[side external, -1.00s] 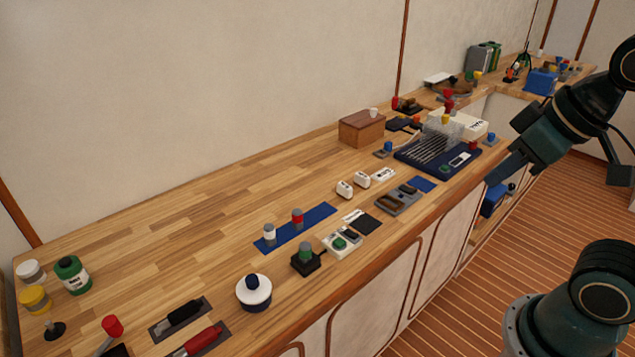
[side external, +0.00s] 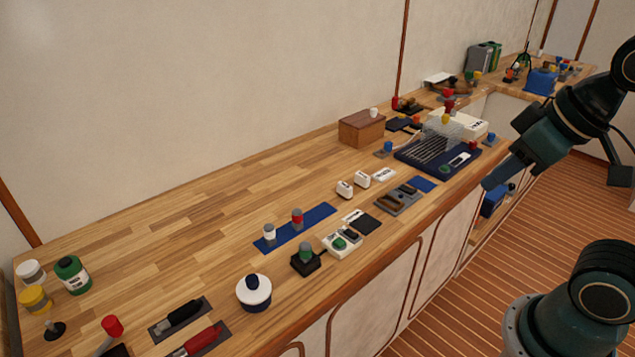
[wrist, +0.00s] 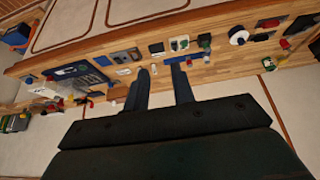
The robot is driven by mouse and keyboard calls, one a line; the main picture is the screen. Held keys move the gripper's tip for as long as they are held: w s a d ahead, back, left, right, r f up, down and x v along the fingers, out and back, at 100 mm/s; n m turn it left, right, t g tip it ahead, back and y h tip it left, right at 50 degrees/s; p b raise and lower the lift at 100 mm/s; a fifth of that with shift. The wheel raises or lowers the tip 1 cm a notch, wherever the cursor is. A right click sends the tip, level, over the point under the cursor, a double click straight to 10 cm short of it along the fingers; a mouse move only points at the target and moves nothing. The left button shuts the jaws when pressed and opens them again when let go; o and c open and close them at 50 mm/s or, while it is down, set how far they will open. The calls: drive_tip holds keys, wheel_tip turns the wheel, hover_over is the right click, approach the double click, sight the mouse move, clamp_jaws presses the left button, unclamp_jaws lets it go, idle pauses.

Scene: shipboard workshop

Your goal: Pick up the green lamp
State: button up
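A small green piece with a grey top (side external: 306,250) stands upright in a black square base near the bench's front edge; it may be the green lamp. Another low green piece (side external: 340,243) sits on a white plate (side external: 335,252) just right of it. I cannot tell for certain which is the lamp. In the wrist view the black base (wrist: 204,40) and white plate (wrist: 179,43) show small beyond the fingers. My gripper (wrist: 161,68) has its two fingers apart with nothing between them. In the side view my gripper (side external: 490,183) is off the bench's front edge, far right of both.
A blue mat (side external: 281,240) with two small capped cylinders lies behind. A grey tray (side external: 399,200), a dark blue tool tray (side external: 425,158) and a wooden box (side external: 362,130) lie to the right. The bench's back left is clear.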

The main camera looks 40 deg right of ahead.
drive_tip(key=o, duration=0.4)
drive_tip(key=shift+c, duration=0.2)
drive_tip(key=m+g, duration=0.6)
drive_tip(key=m, duration=0.3)
hover_over(303, 243)
wheel_tip(303, 243, down, 9)
drive_tip(key=shift+a+f, duration=0.1)
drive_tip(key=shift+f, duration=0.1)
drive_tip(key=shift+f, duration=0.1)
drive_tip(key=shift+f, duration=4.2)
